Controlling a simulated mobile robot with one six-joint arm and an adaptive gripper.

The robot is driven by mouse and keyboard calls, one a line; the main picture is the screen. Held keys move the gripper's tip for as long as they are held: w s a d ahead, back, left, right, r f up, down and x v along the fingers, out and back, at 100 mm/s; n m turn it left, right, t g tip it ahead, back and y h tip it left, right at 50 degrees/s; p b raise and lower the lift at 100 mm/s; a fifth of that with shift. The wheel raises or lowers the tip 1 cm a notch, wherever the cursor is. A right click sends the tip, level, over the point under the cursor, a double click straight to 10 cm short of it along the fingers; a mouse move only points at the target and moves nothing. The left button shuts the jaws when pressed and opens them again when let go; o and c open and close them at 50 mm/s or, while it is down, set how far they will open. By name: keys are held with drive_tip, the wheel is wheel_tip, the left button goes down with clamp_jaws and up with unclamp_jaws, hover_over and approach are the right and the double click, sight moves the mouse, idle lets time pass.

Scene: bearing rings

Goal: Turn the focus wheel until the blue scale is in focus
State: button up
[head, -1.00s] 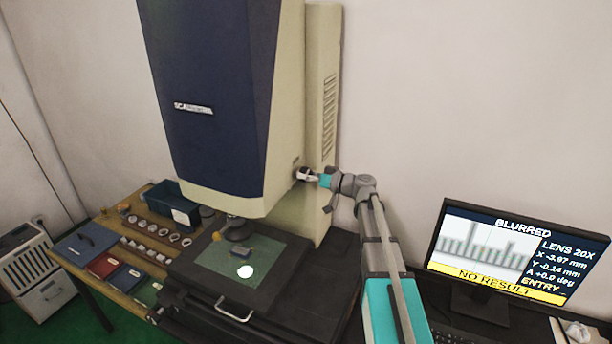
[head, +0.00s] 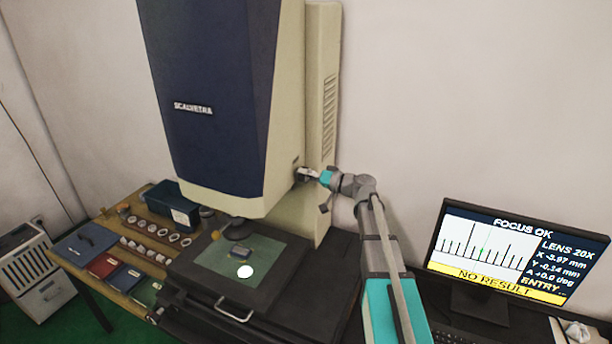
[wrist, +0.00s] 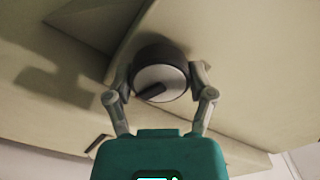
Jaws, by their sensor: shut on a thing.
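The focus wheel (wrist: 160,82) is a dark-rimmed knob with a pale face and a dark pointer mark on the side of the measuring machine. In the wrist view the pointer slants toward the lower left. My gripper (head: 306,174) is shut on the wheel, one finger on each side of its rim. The small blue scale (head: 241,254) lies on the green glass stage (head: 270,250) under the lens. The monitor (head: 490,252) reads FOCUS OK, LENS 20X and NO RESULT, and shows sharp thin dark lines with a green mark.
The cream and dark blue machine (head: 215,100) stands over the stage. At left, a wooden bench (head: 120,215) holds several rings, a dark blue bin (head: 170,205) and coloured cases. A bright light spot lies on the stage. A keyboard sits before the monitor.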

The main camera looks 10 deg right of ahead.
drive_tip(key=o, duration=1.1)
drive_tip(key=v, duration=1.2)
